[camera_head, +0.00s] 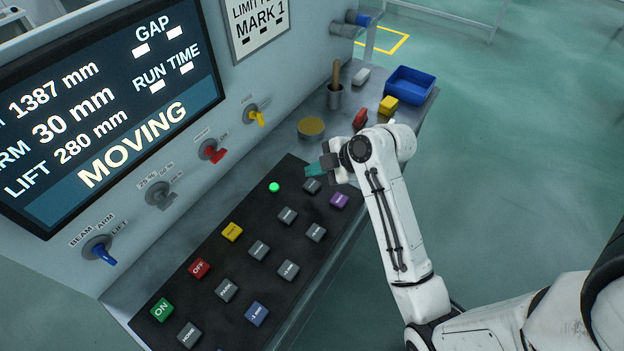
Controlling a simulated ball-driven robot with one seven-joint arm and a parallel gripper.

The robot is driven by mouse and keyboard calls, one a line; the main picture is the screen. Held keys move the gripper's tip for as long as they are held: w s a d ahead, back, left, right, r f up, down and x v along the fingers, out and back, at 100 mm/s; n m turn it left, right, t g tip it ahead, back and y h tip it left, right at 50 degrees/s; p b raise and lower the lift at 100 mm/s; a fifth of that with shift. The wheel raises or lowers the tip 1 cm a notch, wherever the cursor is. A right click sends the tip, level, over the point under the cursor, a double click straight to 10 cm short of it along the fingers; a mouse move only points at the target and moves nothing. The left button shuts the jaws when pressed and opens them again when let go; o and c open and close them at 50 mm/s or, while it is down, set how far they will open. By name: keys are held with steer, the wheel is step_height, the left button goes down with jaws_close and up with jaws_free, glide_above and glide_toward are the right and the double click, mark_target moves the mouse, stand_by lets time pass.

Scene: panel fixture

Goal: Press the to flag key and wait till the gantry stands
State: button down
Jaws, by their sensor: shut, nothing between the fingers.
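The black key panel (205,268) lies on the sloping desk with several coloured and grey keys; most key labels are too small to read, so I cannot tell which is the to flag key. A purple key (340,201) is just nearer, and a green lamp (274,187) glows to the left. The screen (105,105) reads MOVING, with ARM 30 mm and LIFT 280 mm. The gantry is not identifiable.
Blue (99,249), red (212,151) and yellow (256,115) switches stick out of the upright wall. Beyond my gripper stand a round tan-topped object (311,128), a cup with a wooden handle (335,95), small blocks and a blue bin (411,85). Open floor lies right.

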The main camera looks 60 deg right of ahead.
mark_target(315, 186)
steer(key=shift+r+p, duration=1.1)
steer(key=shift+r, duration=0.45)
steer(key=shift+f, duration=0.15)
steer(key=shift+s+a+f, duration=0.1)
steer(key=shift+a, duration=0.25)
steer(key=s+a+m+g, duration=0.1)
steer(key=a, duration=0.1)
steer(key=s+a+f+m, duration=0.1)
steer(key=a+m, duration=0.1)
steer(key=a, duration=0.1)
steer(key=s+a+f+m+g, duration=0.1)
steer(key=a+m, duration=0.1)
steer(key=shift+a+g+h, duration=0.25)
steer(key=shift+g+h, duration=0.05)
steer(key=shift+h, duration=0.1)
steer(key=s+a+m, duration=0.2)
steer(key=s+a+m+g+h, duration=0.1)
steer(key=a+m, duration=0.1)
steer(key=s+a+m, duration=0.2)
steer(key=shift+s+a+m, duration=0.3)
steer(key=shift+a+m, duration=0.1)
steer(key=s+d+f+g, duration=0.1)
steer(key=s+f+g, duration=0.3)
steer(key=s, duration=0.6)
step_height(315, 186, down, 2)
steer(key=shift+s+d+f+m+h, duration=0.1)
steer(key=shift+s+d+m+h, duration=0.1)
steer(key=shift+d+m+h, duration=0.15)
